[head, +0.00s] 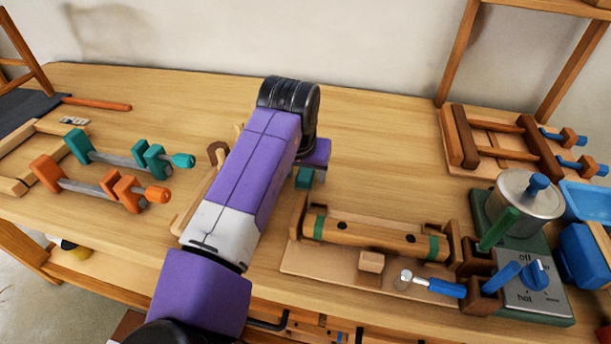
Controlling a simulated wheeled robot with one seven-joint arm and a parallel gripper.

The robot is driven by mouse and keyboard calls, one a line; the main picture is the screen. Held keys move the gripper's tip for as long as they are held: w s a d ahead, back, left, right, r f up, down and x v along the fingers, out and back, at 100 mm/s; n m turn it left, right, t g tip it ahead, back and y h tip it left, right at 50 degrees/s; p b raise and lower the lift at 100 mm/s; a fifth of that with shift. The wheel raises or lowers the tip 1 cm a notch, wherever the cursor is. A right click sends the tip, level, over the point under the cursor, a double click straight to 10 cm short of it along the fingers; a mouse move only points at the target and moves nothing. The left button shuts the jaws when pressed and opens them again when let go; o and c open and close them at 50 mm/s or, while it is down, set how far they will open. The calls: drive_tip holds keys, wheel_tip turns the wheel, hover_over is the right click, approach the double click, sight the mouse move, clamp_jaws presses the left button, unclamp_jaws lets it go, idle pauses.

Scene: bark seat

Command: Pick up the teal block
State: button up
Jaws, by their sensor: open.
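A small teal block (304,178) shows on the table just right of my purple forearm, partly hidden by my arm and hand. My gripper (315,181) points down at the block, with one grey finger visible at the block's right side. The other finger is hidden, so I cannot tell whether the block lies between the fingers or whether they touch it. The gripper is open.
A wooden fixture with a green-banded bar (375,238) stands close to the right, with a small wood block (371,262) before it. A pot (525,195) sits on a stove at far right. Teal (120,158) and orange clamps (95,188) lie left. The table's back middle is clear.

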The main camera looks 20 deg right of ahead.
sight(305, 174)
clamp_jaws()
drive_tip(key=shift+r, duration=0.1)
wheel_tip(305, 174, up, 20)
drive_tip(key=p, duration=0.1)
idle(0.6)
